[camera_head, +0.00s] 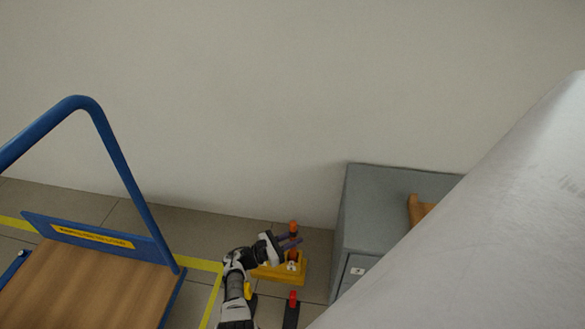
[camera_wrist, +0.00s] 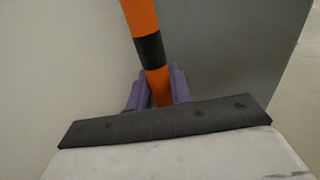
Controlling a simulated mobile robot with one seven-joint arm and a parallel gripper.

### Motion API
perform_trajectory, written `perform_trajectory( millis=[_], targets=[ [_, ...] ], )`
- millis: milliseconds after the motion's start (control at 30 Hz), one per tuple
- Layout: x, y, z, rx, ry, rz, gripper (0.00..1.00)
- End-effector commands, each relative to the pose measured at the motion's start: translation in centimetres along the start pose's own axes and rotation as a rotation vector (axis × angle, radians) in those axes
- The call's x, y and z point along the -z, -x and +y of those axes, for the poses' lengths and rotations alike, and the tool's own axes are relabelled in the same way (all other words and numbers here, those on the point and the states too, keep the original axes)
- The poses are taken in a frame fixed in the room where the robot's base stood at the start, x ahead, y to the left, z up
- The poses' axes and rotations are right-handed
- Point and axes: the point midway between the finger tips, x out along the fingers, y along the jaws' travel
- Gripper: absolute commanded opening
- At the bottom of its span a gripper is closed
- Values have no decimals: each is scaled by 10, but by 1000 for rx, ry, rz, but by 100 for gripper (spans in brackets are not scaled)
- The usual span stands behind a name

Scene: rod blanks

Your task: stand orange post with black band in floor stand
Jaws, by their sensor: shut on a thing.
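The orange post with a black band stands roughly upright in the head view (camera_head: 294,226), and it also shows in the wrist view (camera_wrist: 143,18), slightly tilted. My gripper (camera_head: 290,242) has its purple fingers shut on the post; in the wrist view the fingers (camera_wrist: 158,88) sit on either side of the orange part below the black band. The yellow floor stand (camera_head: 301,275) is on the floor directly below the gripper. The post's lower end is at or just above the stand; I cannot tell whether it is inside a hole.
A grey cabinet (camera_head: 352,230) stands close on the right, with a wooden item (camera_head: 415,209) on top. A dark object with a red top (camera_head: 292,301) is in front of the stand. A blue-handled trolley (camera_head: 80,285) is at left. The wall is behind.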

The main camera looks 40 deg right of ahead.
Motion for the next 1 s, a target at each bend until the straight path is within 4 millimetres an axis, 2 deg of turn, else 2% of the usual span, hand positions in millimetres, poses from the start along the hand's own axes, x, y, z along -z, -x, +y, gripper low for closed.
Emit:
perform_trajectory(
  millis=[100, 133, 267, 667, 767, 1000],
  targets=[
    [4, 0, 0, 0, -1, -1, 8],
    [3, 0, 0, 1, 0, 0, 25],
    [3, 0, 0, 0, 0, 0, 42],
    [-3, 1, 0, 0, 1, 0, 43],
    [-1, 18, 1, -5, 1, 1, 43],
    [0, 71, 1, -5, 1, 0, 43]
  ],
)
